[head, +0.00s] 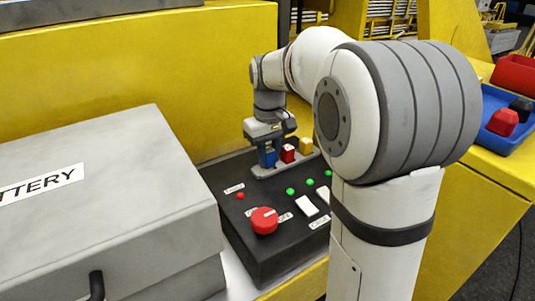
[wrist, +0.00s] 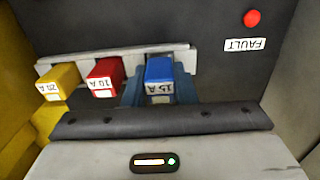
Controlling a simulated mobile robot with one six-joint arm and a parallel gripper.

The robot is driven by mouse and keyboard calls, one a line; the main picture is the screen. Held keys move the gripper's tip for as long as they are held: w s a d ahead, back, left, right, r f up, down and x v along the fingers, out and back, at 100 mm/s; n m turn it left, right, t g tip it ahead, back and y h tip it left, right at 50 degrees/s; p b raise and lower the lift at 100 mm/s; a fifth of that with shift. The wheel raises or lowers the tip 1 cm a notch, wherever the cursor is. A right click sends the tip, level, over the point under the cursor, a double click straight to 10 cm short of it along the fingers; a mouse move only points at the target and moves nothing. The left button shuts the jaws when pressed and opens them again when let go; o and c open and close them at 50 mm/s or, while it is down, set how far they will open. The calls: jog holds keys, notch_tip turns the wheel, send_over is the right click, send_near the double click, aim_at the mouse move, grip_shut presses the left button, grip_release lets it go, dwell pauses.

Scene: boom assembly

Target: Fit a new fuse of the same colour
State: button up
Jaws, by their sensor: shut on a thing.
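My gripper (head: 268,146) points down over the fuse rail on the black control panel. It is shut on the blue fuse (wrist: 159,72), marked 15 A, with a finger on each side. The blue fuse also shows in the head view (head: 267,158). It stands at one end of the grey fuse rail (wrist: 125,55), in line with the others; I cannot tell whether it is fully seated. A red 10 A fuse (wrist: 105,77) and a yellow 20 A fuse (wrist: 60,82) stand beside it in the rail. The fault light (wrist: 252,18) on the panel is red.
A grey battery box (head: 110,215) stands on the left. A blue tray (head: 490,140) on the right holds a red and a black piece. A red bin (head: 515,74) is behind it.

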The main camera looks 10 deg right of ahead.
jog(key=shift+f+b, duration=0.45)
jog(key=shift+f, duration=0.2)
jog(key=shift+s+f, duration=0.2)
jog(key=shift+f, duration=0.2)
dwell(0.4)
jog(key=shift+r, duration=0.25)
jog(key=shift+w+r+p, duration=0.15)
jog(key=shift+r+p, duration=0.2)
jog(key=shift+p, duration=0.05)
jog(key=shift+r, duration=0.2)
jog(key=shift+w+f, duration=0.1)
jog(key=shift+f, duration=0.3)
dwell(0.5)
jog(key=shift+s+f+b, duration=0.2)
jog(key=shift+f+b, duration=0.1)
jog(key=shift+f, duration=0.1)
jog(key=shift+r+p, duration=0.35)
jog(key=shift+p, duration=0.05)
jog(key=shift+w+r, duration=0.1)
jog(key=shift+r, duration=0.2)
